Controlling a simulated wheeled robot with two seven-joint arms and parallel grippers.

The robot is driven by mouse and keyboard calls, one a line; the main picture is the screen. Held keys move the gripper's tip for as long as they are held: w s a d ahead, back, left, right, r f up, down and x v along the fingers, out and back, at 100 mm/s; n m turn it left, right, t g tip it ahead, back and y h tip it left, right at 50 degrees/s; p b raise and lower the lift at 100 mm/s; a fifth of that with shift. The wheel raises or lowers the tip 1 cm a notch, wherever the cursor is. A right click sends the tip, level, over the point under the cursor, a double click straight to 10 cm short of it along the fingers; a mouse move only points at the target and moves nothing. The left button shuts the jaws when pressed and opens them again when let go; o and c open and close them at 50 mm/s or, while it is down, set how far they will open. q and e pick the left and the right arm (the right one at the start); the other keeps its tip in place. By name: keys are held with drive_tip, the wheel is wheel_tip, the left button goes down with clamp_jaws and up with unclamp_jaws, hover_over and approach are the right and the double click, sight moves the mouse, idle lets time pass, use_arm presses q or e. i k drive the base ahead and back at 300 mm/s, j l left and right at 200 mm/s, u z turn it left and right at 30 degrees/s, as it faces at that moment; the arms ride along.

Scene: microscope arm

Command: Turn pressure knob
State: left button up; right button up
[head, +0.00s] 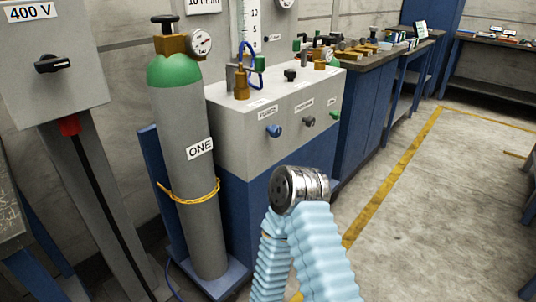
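A grey cabinet (235,148) with a blue lower part stands at the middle. Its front has a blue knob (274,131), a dark grey knob (309,121) and a green knob (335,115) in a row. Each has a small white label above it; the text is too small to read, so I cannot tell which is the pressure knob. A black knob (290,75) sits on the cabinet's top. A metal joint between light blue ribbed sleeves, apparently part of my arm, shows in front of the cabinet at lower middle. No gripper fingers are visible.
A green-topped grey cylinder (175,120) labelled ONE, with a gauge (201,42) and a yellow chain (190,196), stands left of the cabinet. A 400 V switch box (50,65) is further left. Workbenches line the back. The floor at right is clear.

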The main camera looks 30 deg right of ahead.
sight(310, 122)
drive_tip(key=l+z, duration=0.2)
drive_tip(key=z, duration=0.3)
drive_tip(key=j+z, duration=0.2)
drive_tip(key=z, duration=0.7)
